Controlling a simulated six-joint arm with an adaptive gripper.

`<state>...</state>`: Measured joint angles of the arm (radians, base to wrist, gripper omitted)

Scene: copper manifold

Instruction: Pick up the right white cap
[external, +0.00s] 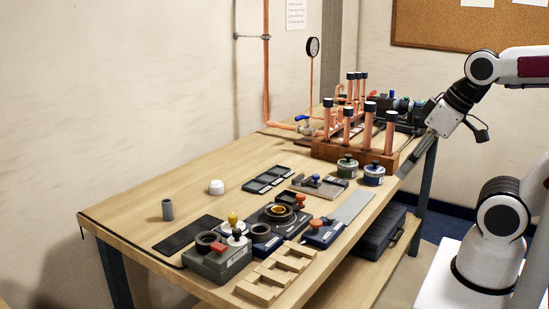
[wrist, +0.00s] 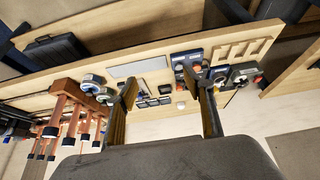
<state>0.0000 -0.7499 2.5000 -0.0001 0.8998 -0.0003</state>
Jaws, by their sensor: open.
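A small white cap (external: 216,187) stands alone on the bare wood of the workbench, left of the middle in the external view. In the wrist view the white cap (wrist: 181,105) is small and lies beyond my fingers, between their lines. A second white piece (external: 237,238) shows on the grey block at the front, near a yellow knob; I cannot tell whether it is a cap. My gripper (external: 407,166) is off the bench's right side, far from the white cap. Its two fingers (wrist: 161,75) are spread apart with nothing held between them.
The copper manifold (external: 355,130) with upright pipes stands at the bench's far right, near my gripper. Two round tins (external: 347,167) stand before it. A grey cylinder (external: 168,210) stands left of the cap.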

